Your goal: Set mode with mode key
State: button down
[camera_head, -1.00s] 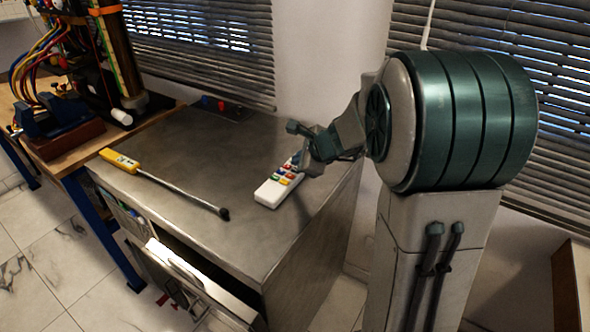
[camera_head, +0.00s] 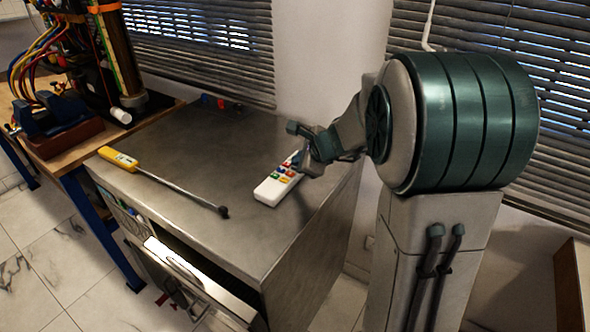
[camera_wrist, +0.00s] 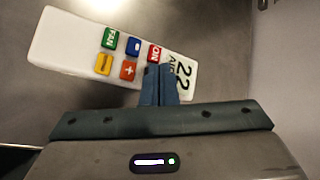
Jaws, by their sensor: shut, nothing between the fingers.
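A white remote (camera_head: 271,192) lies on the metal cabinet top near its right edge. In the wrist view the remote (camera_wrist: 75,50) shows a green FAN key (camera_wrist: 110,38), a blue key (camera_wrist: 133,46), a red ON key (camera_wrist: 155,53), a yellow key (camera_wrist: 103,64), an orange-red plus key (camera_wrist: 128,70) and a display reading 22 (camera_wrist: 183,73). No key reads as mode. My gripper (camera_wrist: 160,68) is shut and empty, its fingertips over the remote between the red key and the display, covering part of it. I cannot tell whether they touch. In the head view my gripper (camera_head: 301,164) is at the remote's far end.
A yellow-handled probe with a thin rod (camera_head: 165,184) lies on the cabinet top (camera_head: 215,150) to the left. An open drawer (camera_head: 190,275) juts out from the cabinet front. A wooden bench (camera_head: 62,150) with wired equipment stands at the far left.

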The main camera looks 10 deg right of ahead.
jog(key=shift+f+b, duration=0.4)
dwell(0.6)
jog(key=shift+r, duration=0.2)
jog(key=shift+r+p, duration=0.65)
jog(key=shift+p, duration=0.05)
jog(key=shift+r, duration=0.1)
notch_tip(320, 180, up, 5)
jog(key=p, duration=0.4)
dwell(0.6)
